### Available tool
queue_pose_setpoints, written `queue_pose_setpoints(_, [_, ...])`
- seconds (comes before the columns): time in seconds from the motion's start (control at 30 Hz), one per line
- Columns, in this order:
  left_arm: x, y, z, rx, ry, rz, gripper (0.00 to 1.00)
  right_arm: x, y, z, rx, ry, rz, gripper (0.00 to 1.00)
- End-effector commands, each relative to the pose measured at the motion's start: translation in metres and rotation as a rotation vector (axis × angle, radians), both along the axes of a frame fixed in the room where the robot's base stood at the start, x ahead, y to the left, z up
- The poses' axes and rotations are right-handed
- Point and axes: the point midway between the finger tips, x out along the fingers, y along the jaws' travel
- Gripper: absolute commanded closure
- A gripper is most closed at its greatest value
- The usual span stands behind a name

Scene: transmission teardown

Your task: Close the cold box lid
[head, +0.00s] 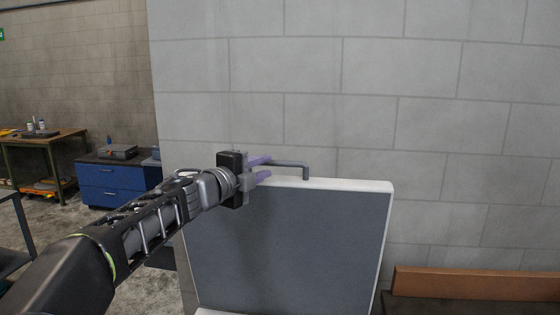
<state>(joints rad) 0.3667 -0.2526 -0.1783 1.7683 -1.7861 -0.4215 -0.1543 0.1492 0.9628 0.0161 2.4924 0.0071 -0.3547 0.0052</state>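The cold box lid (290,245) stands raised and upright, with its grey inner panel facing me and a white rim around it. A dark bar handle (288,164) rises from the lid's top edge. My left gripper (267,168) is at the lid's top edge, left of the handle's bend. Its two purple fingers are spread apart, close to the handle's left part. I cannot tell whether they touch the handle or the lid. The left end of the handle is hidden by the gripper. Only a sliver of white box rim shows at the bottom. My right gripper is out of view.
A grey block wall (450,130) stands behind the lid. A brown wooden piece (475,283) is at lower right. A blue drawer cabinet (112,184) and a workbench (50,142) with bottles stand at the far left, with floor between.

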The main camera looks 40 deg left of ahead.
Motion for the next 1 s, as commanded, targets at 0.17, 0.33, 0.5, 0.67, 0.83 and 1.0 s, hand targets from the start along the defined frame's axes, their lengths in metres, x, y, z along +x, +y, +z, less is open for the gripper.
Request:
queue_pose_setpoints(0.17, [0.019,0.001,-0.002,0.000,0.001,-0.002,0.77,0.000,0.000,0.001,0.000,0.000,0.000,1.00])
queue_pose_setpoints(0.33, [0.046,0.004,-0.004,-0.001,0.002,-0.001,0.77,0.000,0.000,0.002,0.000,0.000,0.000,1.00])
queue_pose_setpoints(0.5, [0.068,0.007,-0.004,0.000,0.001,-0.001,0.77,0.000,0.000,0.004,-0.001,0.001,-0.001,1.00])
queue_pose_setpoints(0.67, [0.075,0.008,-0.005,0.000,0.000,0.000,0.77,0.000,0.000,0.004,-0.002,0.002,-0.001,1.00])
queue_pose_setpoints(0.83, [0.075,0.008,-0.005,0.000,0.000,0.000,0.77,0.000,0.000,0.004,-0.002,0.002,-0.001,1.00])
queue_pose_setpoints(1.0, [0.074,0.008,-0.005,0.000,0.000,0.000,0.86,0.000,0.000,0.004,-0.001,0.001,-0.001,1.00])
